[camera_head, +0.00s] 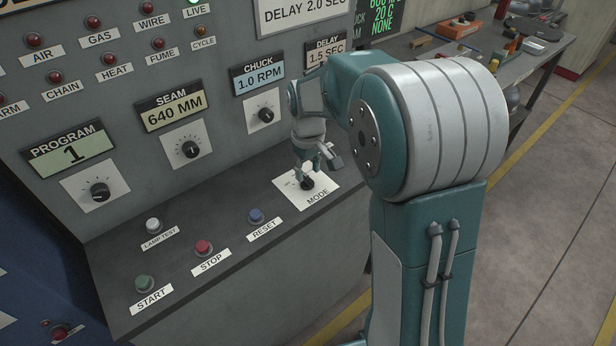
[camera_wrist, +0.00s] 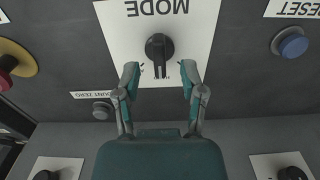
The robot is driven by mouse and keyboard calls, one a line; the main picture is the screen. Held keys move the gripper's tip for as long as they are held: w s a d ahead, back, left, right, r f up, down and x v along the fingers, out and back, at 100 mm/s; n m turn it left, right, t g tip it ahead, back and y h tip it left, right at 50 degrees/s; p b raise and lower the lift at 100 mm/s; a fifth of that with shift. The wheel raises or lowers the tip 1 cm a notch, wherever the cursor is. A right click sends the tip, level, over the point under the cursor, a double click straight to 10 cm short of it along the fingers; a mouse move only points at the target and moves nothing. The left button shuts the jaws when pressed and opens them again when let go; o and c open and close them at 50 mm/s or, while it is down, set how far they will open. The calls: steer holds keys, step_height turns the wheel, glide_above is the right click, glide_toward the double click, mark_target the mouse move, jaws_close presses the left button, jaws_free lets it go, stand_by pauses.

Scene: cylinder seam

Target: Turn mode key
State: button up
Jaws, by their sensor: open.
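The mode key (camera_head: 307,184) is a black rotary knob on a white plate marked MODE, on the sloping ledge of the grey control panel. In the wrist view the mode key (camera_wrist: 159,47) sits near the top middle, its bar pointing down the picture toward my gripper. My gripper (camera_wrist: 158,78) is open, with one finger to each side of the lower end of the key in the picture. I cannot tell the height gap between them. In the head view my gripper (camera_head: 319,166) hangs just above the mode plate, partly covering it.
The reset button (camera_head: 256,215) is blue, left of the mode plate; the stop button (camera_head: 203,247) is red and the start button (camera_head: 145,284) green. The chuck knob (camera_head: 266,115) is above.

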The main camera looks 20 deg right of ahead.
mark_target(309, 179)
step_height(309, 179, up, 9)
stand_by(0.6)
steer(key=s+r+m+t, duration=0.3)
steer(key=s+m+t, duration=0.1)
steer(key=s, duration=1.9)
steer(key=shift+s+a+r+m+t, duration=0.2)
steer(key=shift+s+m+t, duration=0.15)
steer(key=shift+t, duration=0.45)
